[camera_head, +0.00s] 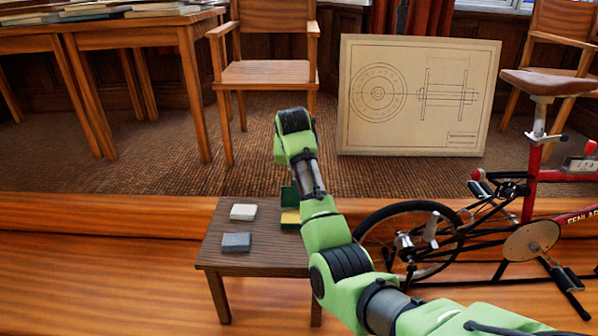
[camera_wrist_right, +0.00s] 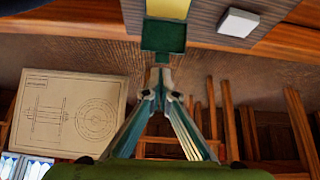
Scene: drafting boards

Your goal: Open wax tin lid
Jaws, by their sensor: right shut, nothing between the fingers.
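The wax tin is a small green box with a yellow inside (camera_head: 290,217) on the right part of the small dark table, partly hidden by my right arm in the head view. Its green lid (camera_head: 288,196) stands away from the yellow inside, at the far side. In the right wrist view the yellow inside (camera_wrist_right: 168,8) and the lid (camera_wrist_right: 163,38) show at the top. My right gripper (camera_wrist_right: 160,76) is shut and empty, its tips just beyond the lid's edge; I cannot tell if they touch it. The head view does not show its fingers. My left gripper is in neither view.
The small table (camera_head: 262,262) also bears a white block (camera_head: 243,212) and a grey block (camera_head: 236,242). A bike-like machine (camera_head: 410,240) stands close on the right. A drawing board (camera_head: 418,95) and a chair (camera_head: 265,72) stand behind on the carpet.

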